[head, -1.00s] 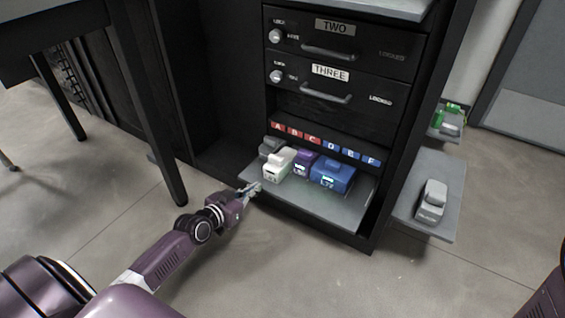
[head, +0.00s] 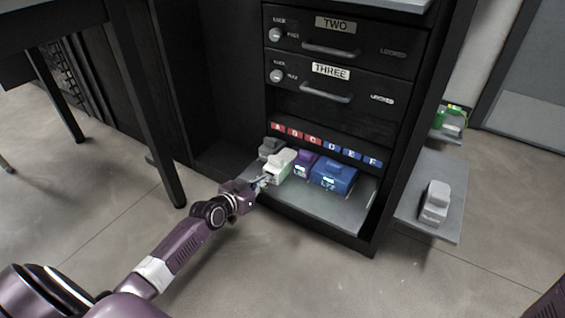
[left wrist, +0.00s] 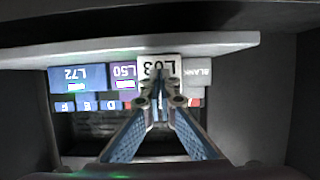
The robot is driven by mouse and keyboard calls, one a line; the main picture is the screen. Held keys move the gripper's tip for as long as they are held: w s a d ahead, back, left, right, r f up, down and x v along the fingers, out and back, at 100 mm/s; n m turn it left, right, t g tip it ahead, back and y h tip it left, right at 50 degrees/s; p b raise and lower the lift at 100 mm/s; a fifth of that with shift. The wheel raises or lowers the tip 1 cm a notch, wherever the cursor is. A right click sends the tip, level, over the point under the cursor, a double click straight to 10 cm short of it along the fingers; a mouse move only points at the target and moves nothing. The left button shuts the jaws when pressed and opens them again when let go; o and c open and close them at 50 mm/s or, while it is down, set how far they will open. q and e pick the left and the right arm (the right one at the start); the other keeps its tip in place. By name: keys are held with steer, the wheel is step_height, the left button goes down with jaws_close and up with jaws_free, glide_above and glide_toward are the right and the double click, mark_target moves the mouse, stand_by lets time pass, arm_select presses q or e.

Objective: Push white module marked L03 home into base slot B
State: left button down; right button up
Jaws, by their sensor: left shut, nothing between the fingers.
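Red slot labels A to C (head: 291,132) run above. The slot's back is hidden.
The grey module (head: 270,147), marked BLANK, purple module L50 (head: 302,164) and blue module L72 (head: 334,176) share the shelf (head: 345,208). A side shelf (head: 425,185) holds a light grey module (head: 435,202). Table legs (head: 150,120) stand at left. Open floor lies in front.

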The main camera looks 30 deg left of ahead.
mark_target(270, 173)
arm_select(q)
steer(key=shift+w+d+b, duration=0.15)
steer(key=shift+w+b, duration=0.3)
steer(key=shift+w, duration=0.75)
steer(key=shift+w+d+b, duration=0.1)
steer(key=shift+w+b, duration=0.35)
steer(key=shift+w, duration=0.7)
steer(key=shift+w+d+b, duration=0.1)
steer(key=shift+w+b, duration=0.75)
steer(key=shift+w, duration=0.65)
steer(key=shift+s+p, duration=0.3)
steer(key=shift+p, duration=0.05)
steer(key=s+p, duration=0.2)
steer(key=s, duration=0.1)
steer(key=shift+s+a+r, duration=0.1)
steer(key=shift+s+a, duration=0.1)
steer(key=shift+s, duration=0.05)
steer(key=shift+s+a+p, duration=0.1)
steer(key=shift+s+p, duration=0.75)
steer(key=shift+s, duration=0.35)
steer(key=shift+s+p, duration=0.35)
steer(key=shift+s, duration=0.5)
